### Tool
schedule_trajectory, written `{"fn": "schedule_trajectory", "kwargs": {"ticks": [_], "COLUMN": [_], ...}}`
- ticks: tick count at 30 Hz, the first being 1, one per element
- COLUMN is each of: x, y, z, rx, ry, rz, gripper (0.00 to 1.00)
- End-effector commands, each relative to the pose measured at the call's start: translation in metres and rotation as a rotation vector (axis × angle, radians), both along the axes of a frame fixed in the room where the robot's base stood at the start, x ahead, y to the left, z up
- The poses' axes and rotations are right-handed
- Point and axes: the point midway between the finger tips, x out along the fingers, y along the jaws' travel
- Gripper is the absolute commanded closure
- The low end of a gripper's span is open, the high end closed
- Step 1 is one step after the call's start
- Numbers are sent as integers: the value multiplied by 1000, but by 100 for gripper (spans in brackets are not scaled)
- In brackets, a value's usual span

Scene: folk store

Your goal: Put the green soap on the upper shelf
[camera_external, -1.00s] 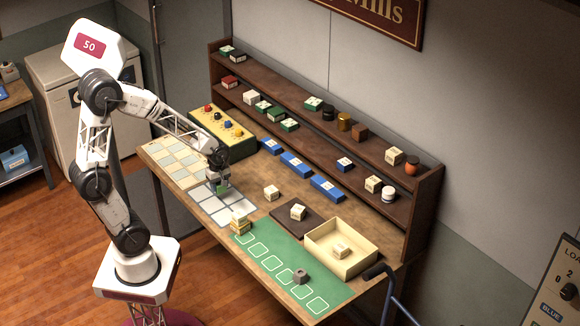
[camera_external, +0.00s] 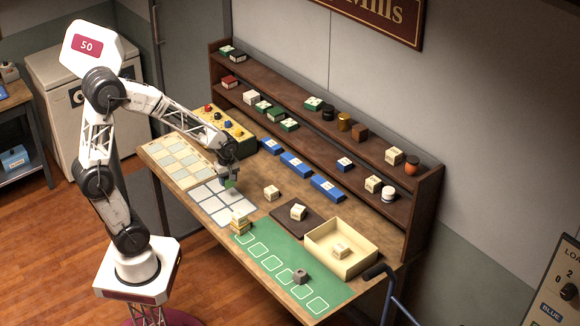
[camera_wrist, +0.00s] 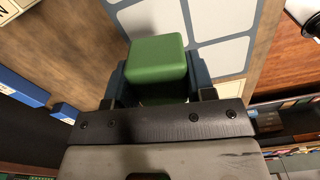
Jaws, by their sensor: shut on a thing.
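The green soap (camera_wrist: 157,58) is a small green block between the two fingers of my gripper in the wrist view. In the external view the soap (camera_external: 229,184) shows as a small green patch under my gripper (camera_external: 229,180). My gripper is shut on it and holds it above the white-squared mat (camera_external: 213,211). The two-level shelf stands along the wall. Its upper shelf (camera_external: 290,91) holds several items, with bare stretches between them.
Blue boxes (camera_external: 295,164) lie in front of the shelf.

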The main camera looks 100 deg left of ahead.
Motion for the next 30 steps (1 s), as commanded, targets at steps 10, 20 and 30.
{"fn": "schedule_trajectory", "kwargs": {"ticks": [10,20,30], "x": [100,200,296], "y": [14,8,-21], "z": [66,137,211], "rx": [1,1,1], "ry": [-2,-2,-2], "rz": [-126,-255,-388], "gripper": [76,76,76]}}
